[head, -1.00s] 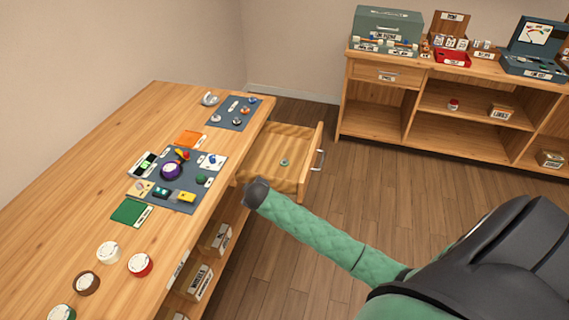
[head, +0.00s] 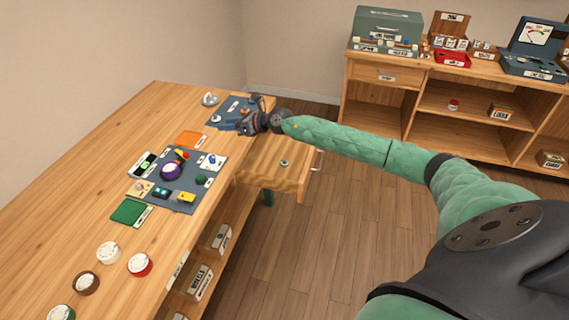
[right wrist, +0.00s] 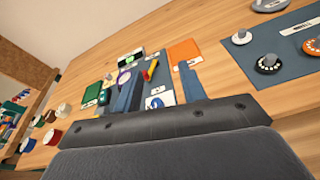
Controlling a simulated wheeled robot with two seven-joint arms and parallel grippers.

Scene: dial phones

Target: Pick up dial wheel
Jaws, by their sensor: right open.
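My right gripper (head: 236,113) is open and empty over the far end of the workbench, at the blue-grey mat (head: 222,107) with small round parts. It hides part of that mat in the head view. In the right wrist view, its two blue-grey fingers (right wrist: 158,85) stand apart with nothing between them. This view shows a white round wheel-like part (right wrist: 242,38) and a dark one with a grey knob (right wrist: 268,64) on the mat, right of the fingers. A small teal ring (head: 284,162) lies in the open drawer. My left gripper is not in view.
A second mat (head: 207,185) holds a purple round part (head: 171,171) and several small parts. An orange square (head: 190,139) and a green square (head: 131,211) lie beside it. The open drawer (head: 270,180) juts out below my right arm. Several round dials stand at the near end.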

